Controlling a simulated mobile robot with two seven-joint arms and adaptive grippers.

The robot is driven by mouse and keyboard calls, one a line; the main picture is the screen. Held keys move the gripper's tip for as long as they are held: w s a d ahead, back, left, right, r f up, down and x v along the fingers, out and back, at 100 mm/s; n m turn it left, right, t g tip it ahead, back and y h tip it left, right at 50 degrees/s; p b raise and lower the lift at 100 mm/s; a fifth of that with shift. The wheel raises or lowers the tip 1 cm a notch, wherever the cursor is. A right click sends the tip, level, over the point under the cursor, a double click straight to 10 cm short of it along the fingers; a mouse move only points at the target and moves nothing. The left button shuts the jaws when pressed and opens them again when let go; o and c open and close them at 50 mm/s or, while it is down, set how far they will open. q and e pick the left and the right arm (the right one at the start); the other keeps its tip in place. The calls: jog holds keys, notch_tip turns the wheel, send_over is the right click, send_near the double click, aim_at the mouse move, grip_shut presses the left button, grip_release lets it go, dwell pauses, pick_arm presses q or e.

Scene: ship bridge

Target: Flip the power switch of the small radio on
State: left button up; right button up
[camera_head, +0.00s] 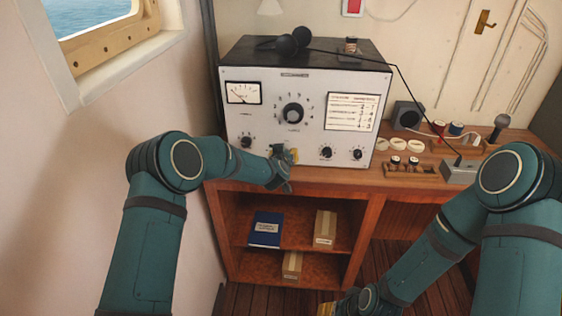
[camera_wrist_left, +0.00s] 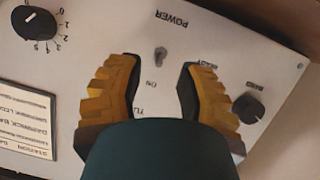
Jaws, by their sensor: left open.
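The radio (camera_head: 258,131) is a grey-white panelled box with a black top, standing on a wooden desk. Its power switch (camera_wrist_left: 160,56) is a small metal toggle between the words POWER and ON in the left wrist view. The panel appears turned around there, and I cannot tell the toggle's position for sure. My left gripper (camera_head: 286,162) is in front of the lower panel and hides the switch in the head view. In the wrist view its yellow-padded fingers (camera_wrist_left: 160,66) are open, one on each side of the switch, with nothing between them touching it. My right gripper (camera_head: 340,306) is low at the bottom edge, partly cut off.
Headphones (camera_head: 290,42) lie on the radio, with a cable running right to a small grey box (camera_head: 460,172). A black speaker (camera_head: 406,115) and several small items stand on the desk (camera_head: 330,180). The shelf below holds a blue book (camera_head: 265,229) and boxes (camera_head: 325,227).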

pick_arm(q)
jog(key=v, duration=0.9)
jog(key=shift+s, duration=0.2)
jog(key=s+a+f+g+h+b, duration=0.25)
jog(key=s+f+g, duration=0.55)
jog(key=s+f, duration=1.45)
jog(key=s+f+g+b, duration=0.1)
jog(key=s+f+g, duration=0.2)
jog(key=s, duration=1)
jog(key=shift+a+n+g+b, duration=0.3)
jog(key=shift+a+g+b, duration=0.05)
jog(key=shift+g, duration=0.05)
jog(key=shift+w, duration=0.1)
